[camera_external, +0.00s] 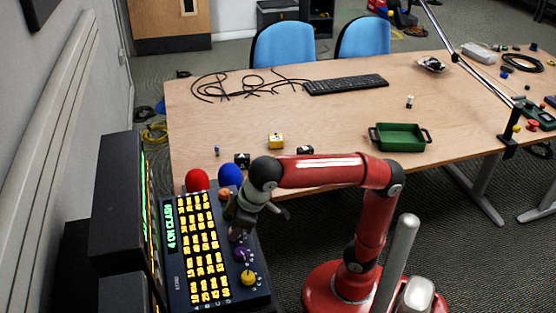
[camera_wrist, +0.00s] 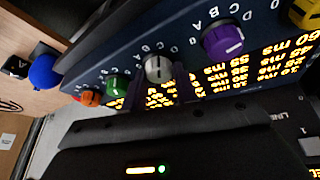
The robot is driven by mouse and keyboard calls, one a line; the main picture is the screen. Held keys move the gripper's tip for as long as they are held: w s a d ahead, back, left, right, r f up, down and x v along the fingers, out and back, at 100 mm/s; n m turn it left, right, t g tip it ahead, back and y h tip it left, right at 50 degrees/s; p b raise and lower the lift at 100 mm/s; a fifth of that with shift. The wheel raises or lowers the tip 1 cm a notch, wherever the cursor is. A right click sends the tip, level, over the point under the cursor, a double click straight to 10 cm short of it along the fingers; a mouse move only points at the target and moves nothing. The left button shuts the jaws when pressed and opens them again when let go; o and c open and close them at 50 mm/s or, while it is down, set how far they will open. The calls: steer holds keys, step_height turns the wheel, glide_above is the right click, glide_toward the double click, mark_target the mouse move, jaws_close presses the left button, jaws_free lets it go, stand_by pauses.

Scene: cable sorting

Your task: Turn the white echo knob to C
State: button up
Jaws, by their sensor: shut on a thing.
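The white echo knob (camera_wrist: 158,69) sits in the middle of a row of coloured knobs on a dark blue panel (camera_external: 262,294). In the wrist view, my gripper (camera_wrist: 162,82) has its two dark fingers on either side of this knob and is shut on it. Small letters are printed around the knob, but which one it points to cannot be told. In the external view, my gripper (camera_external: 238,232) reaches down onto the panel's right side and hides the white knob.
A purple knob (camera_wrist: 222,39) and a green knob (camera_wrist: 117,84) flank the white one. A yellow knob (camera_external: 248,278) and an orange knob (camera_external: 225,194) are at the row's ends. Red (camera_external: 197,180) and blue (camera_external: 230,174) balls stand at the panel's far edge. The wooden table (camera_external: 350,120) lies beyond.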

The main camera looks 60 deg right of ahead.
steer(key=shift+m, duration=0.5)
steer(key=o, duration=1)
steer(key=v, duration=0.7)
steer(key=shift+s+a+r, duration=0.1)
steer(key=shift+s+r, duration=0.1)
steer(key=shift+r, duration=0.2)
